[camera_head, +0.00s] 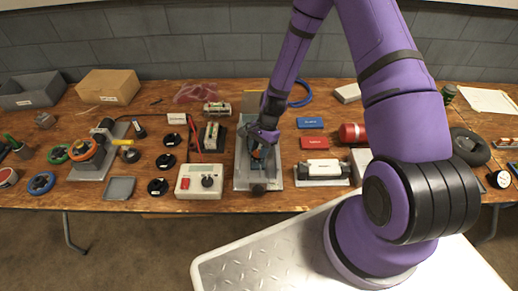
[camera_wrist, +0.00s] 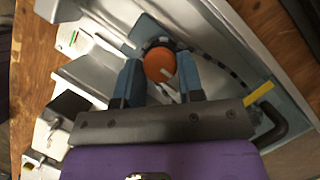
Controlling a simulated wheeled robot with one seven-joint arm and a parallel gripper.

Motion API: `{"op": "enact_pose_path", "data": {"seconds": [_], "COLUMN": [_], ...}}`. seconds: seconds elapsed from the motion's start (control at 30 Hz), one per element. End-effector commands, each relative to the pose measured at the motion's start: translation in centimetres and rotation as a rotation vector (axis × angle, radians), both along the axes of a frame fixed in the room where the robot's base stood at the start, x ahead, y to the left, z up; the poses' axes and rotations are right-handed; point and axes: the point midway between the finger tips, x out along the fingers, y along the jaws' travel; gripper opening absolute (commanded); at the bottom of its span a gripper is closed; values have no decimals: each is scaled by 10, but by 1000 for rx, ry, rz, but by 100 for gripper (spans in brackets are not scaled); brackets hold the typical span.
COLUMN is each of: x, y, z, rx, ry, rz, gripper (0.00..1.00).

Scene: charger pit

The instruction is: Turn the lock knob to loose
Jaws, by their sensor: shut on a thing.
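The lock knob (camera_wrist: 158,67) is a round orange cap with a pale pointer line, in the upper middle of the wrist view. It sits by a dark collar on a grey metal fixture (camera_wrist: 205,25). My gripper (camera_wrist: 160,72) has its two blue fingers on either side of the knob and is shut on it. In the head view my gripper (camera_head: 262,136) reaches down over the fixture (camera_head: 242,180), at the middle of the table. The knob is mostly hidden there by the gripper. I cannot read the pointer's setting.
A beige box with a black dial (camera_head: 199,193) stands left of the fixture. A black bent handle and dark cable (camera_wrist: 288,120) lie near the fingers. The wooden table (camera_head: 215,98) is crowded with parts.

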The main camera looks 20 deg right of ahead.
Motion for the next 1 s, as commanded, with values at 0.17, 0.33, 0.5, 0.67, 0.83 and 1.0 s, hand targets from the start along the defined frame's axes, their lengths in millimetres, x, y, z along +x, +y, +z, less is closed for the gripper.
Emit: {"op": "enact_pose_path", "data": {"seconds": [0.17, 0.33, 0.5, 0.67, 0.83, 1.0], "x": [1, 2, 3, 4, 4, 4], "y": [1, 2, 2, 3, 4, 6], "z": [0, 0, 0, 0, 0, 0], "rx": [-1, -2, -2, -3, -3, -2], "ry": [-2, -1, 0, -1, -1, 0], "rz": [95, 234, 394, 548, 709, 871], "gripper": [11, 11, 11, 11, 11, 11]}}
